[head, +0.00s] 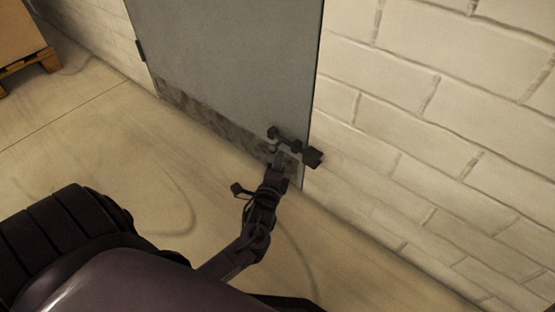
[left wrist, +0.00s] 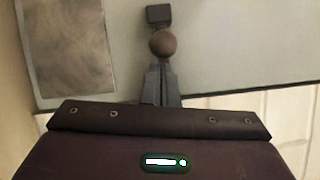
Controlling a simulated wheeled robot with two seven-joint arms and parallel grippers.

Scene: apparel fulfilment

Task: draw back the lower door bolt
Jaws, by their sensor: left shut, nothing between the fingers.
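The lower door bolt (head: 291,142) is a dark fitting low on the grey door (head: 235,60), at its right edge. A dark block (head: 313,156) sits at its right end, by the wall. My left gripper (head: 279,160) is at the bolt, just below it. In the left wrist view the closed fingers (left wrist: 160,84) point at a round brown knob (left wrist: 163,43), with a dark block (left wrist: 159,14) beyond it. The fingertips overlap the knob's lower edge; I cannot tell whether they touch. Nothing is between the fingers. My right gripper is not in view.
A pale block wall (head: 430,110) runs along the right of the door. A worn kick plate (head: 215,122) covers the door's bottom. A carton (head: 18,32) on a wooden pallet (head: 48,60) stands at far left. The floor (head: 100,140) between is clear.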

